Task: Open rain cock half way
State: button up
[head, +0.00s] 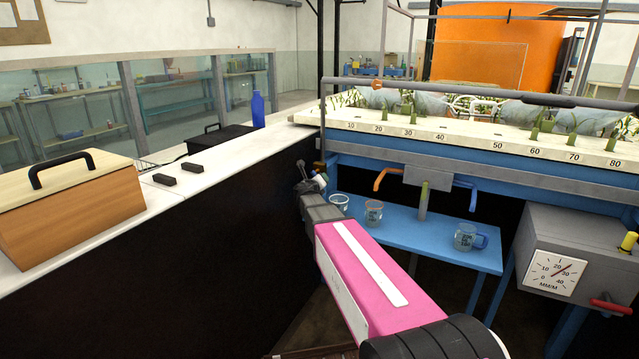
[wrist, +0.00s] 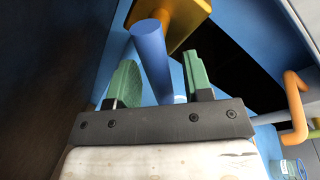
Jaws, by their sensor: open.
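A blue lever (wrist: 152,60) on a brass-yellow body (wrist: 178,18) looks like the rain cock; no label shows on it. My gripper (wrist: 160,62) is open, with its green fingers on either side of the lever. Whether a finger touches the lever I cannot tell. In the head view my gripper (head: 312,180) is by the foot of an upright pipe (head: 322,130) at the flume's left end, and the cock is mostly hidden there.
The flume bed (head: 455,138) carries plants and a number scale. A red handle (head: 610,306) sits below the dial. A white-topped counter (head: 222,160) runs along the left.

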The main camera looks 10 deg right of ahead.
jog(key=v, duration=1)
jog(key=shift+s+a, duration=0.15)
jog(key=shift+s, duration=0.2)
